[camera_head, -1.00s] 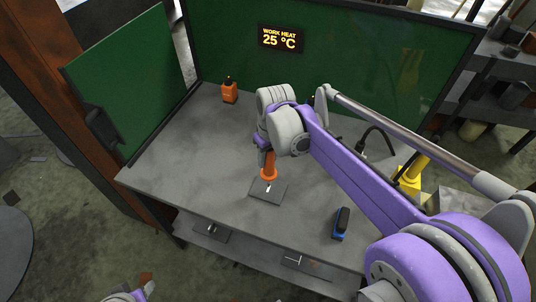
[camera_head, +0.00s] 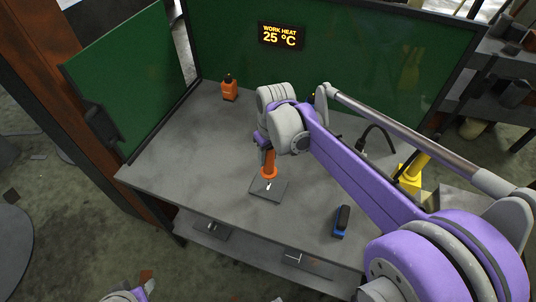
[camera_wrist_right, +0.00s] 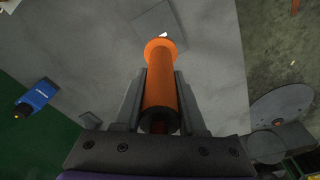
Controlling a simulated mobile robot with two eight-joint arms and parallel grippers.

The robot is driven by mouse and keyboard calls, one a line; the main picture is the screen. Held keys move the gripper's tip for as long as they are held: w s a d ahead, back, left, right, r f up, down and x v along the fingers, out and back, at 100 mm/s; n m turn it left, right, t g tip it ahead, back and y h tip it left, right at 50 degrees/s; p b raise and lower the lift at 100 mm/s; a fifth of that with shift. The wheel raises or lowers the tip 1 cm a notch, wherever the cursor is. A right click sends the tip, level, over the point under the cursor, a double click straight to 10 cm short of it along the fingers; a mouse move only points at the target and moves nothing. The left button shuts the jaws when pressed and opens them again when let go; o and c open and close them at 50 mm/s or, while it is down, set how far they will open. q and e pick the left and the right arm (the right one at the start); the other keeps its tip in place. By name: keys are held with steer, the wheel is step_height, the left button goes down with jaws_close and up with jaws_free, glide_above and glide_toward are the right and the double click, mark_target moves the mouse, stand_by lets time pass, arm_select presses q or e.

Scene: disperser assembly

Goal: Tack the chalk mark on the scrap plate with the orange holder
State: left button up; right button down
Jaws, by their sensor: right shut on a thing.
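My right gripper (camera_head: 265,146) is shut on the orange holder (camera_head: 268,162), which stands roughly upright with its wide orange collar low over the scrap plate (camera_head: 258,194). The grey plate lies flat on the bench. A small white chalk mark (camera_head: 268,186) shows on it, just below the collar in the picture. In the right wrist view, the orange holder (camera_wrist_right: 160,85) sits between the two fingers, its collar toward the plate (camera_wrist_right: 150,20). The holder's tip is hidden behind the collar, so I cannot tell whether it touches the plate.
An orange block-like device (camera_head: 229,89) stands at the back left of the bench (camera_head: 180,140). A blue and black device (camera_head: 341,222) is near the front right. A yellow object (camera_head: 410,175) stands at the right. Green screens enclose the back and left. A display (camera_head: 280,36) reads 25 °C.

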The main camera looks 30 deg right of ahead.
arm_select(q)
steer(key=shift+s+f+b, duration=0.1)
steer(key=shift+f+b, duration=0.2)
steer(key=shift+f, duration=0.05)
arm_select(e)
steer(key=shift+f, duration=0.55)
stand_by(1.0)
steer(key=shift+r+p, duration=2.7)
steer(key=shift+r, duration=1.9)
arm_select(q)
step_height(320, 180, up, 7)
steer(key=w, duration=0.2)
steer(key=shift+w+t, duration=0.3)
steer(key=shift+w, duration=0.05)
arm_select(e)
steer(key=shift+w+f, duration=0.1)
arm_select(q)
steer(key=shift+s, duration=0.15)
